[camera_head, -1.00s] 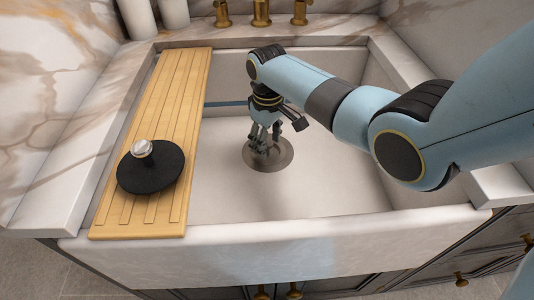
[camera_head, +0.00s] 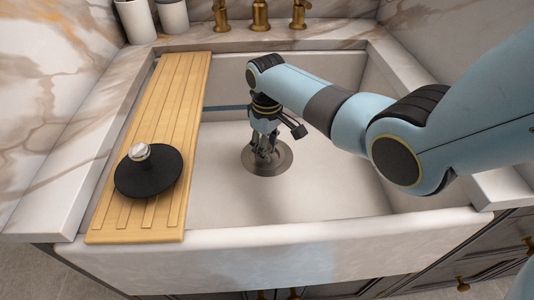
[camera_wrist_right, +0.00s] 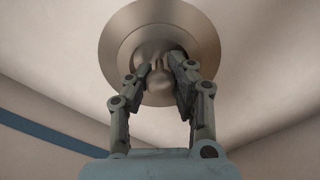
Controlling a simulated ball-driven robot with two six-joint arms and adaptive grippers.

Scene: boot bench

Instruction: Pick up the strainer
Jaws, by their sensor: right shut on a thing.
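The strainer (camera_head: 284,160) is a round, brushed-metal disc on the sink floor, with a rounded knob at its centre. It also shows in the right wrist view (camera_wrist_right: 122,40). My right gripper (camera_head: 265,156) reaches down over it. In the right wrist view the fingertips (camera_wrist_right: 166,72) are on either side of the knob, shut on it. The fingers partly hide the knob and the disc. I cannot tell any gap between the disc and the sink floor. My left gripper is not in view.
A wooden board (camera_head: 170,105) lies across the left of the sink (camera_head: 225,190). A black disc with a silver knob (camera_head: 150,175) rests on the board. Brass taps (camera_head: 260,15) and white canisters (camera_head: 137,20) stand at the back. The sink floor around the strainer is clear.

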